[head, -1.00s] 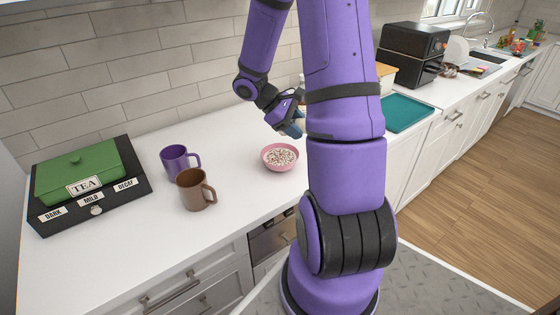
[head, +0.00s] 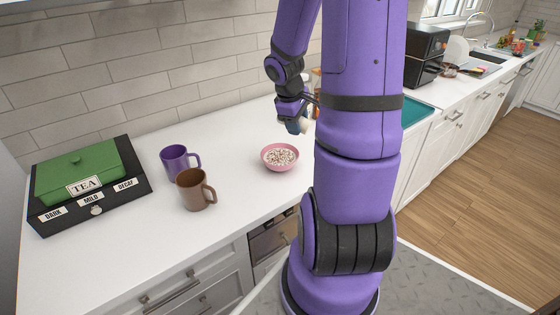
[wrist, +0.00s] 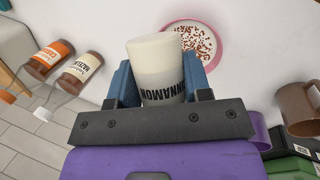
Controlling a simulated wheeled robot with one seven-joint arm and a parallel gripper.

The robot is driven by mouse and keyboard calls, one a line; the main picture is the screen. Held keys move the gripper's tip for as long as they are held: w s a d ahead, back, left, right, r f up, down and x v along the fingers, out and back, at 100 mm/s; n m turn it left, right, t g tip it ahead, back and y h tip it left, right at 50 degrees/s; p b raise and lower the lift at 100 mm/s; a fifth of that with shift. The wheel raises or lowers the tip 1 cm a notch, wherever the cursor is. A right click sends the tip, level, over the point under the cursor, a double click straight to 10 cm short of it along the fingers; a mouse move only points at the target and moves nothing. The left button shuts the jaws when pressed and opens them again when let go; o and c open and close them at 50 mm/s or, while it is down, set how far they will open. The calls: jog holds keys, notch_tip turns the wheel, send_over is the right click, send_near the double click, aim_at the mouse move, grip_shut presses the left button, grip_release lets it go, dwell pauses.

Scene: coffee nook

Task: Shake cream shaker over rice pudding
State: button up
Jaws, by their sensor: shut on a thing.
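In the head view my gripper (head: 297,124) is above the counter, behind and right of the bowl, and the shaker is mostly hidden by my fingers and arm. The pink bowl (head: 280,170) of white rice pudding (head: 280,157) stands on the counter, with dark and reddish specks on top. In the wrist view the bowl (wrist: 219,63) lies beyond the shaker, partly covered by it.
A purple mug (head: 176,161) and a brown mug (head: 193,191) stand left of the bowl, near a green-lidded tea box (head: 82,172). Two syrup bottles, orange-labelled (wrist: 50,56) and cream-labelled (wrist: 82,67), show in the wrist view. Counter between bowl and mugs is clear.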

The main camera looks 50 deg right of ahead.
jog(key=shift+r+m+t+y, duration=0.15)
jog(key=shift+r+t+y, duration=0.15)
jog(key=shift+t, duration=0.55)
jog(key=shift+r+m+t+y, duration=0.15)
jog(key=shift+t+y, duration=0.15)
jog(key=shift+t, duration=0.55)
jog(key=shift+r+t, duration=0.15)
jog(key=shift+t, duration=0.25)
